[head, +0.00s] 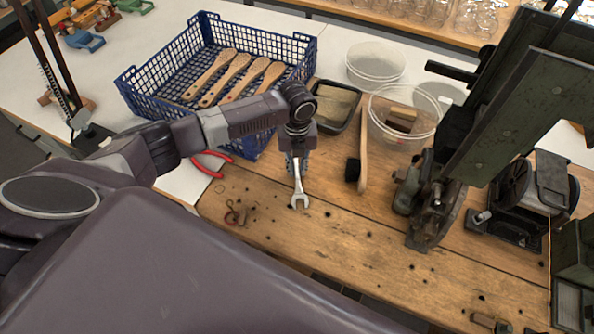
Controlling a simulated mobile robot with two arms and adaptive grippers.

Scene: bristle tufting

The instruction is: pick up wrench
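The wrench (299,192) is silver, with its open jaw end toward me over the wooden bench top. Its shaft runs up the picture to my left gripper (297,162), which hides its far end. My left gripper points down at the wrench, with its fingers right at the shaft. The fingers are small and partly covered, so I cannot tell whether they are closed on it. I also cannot tell whether the wrench rests on the wood or is slightly raised. My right gripper is not in view.
A blue crate (146,86) with wooden brush handles stands behind my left arm. Red-handled pliers (211,166) lie left of the wrench. A dark tray (335,106), a brush (361,160) and clear tubs (404,114) are beyond. A green machine (515,125) stands right. The front bench is mostly clear.

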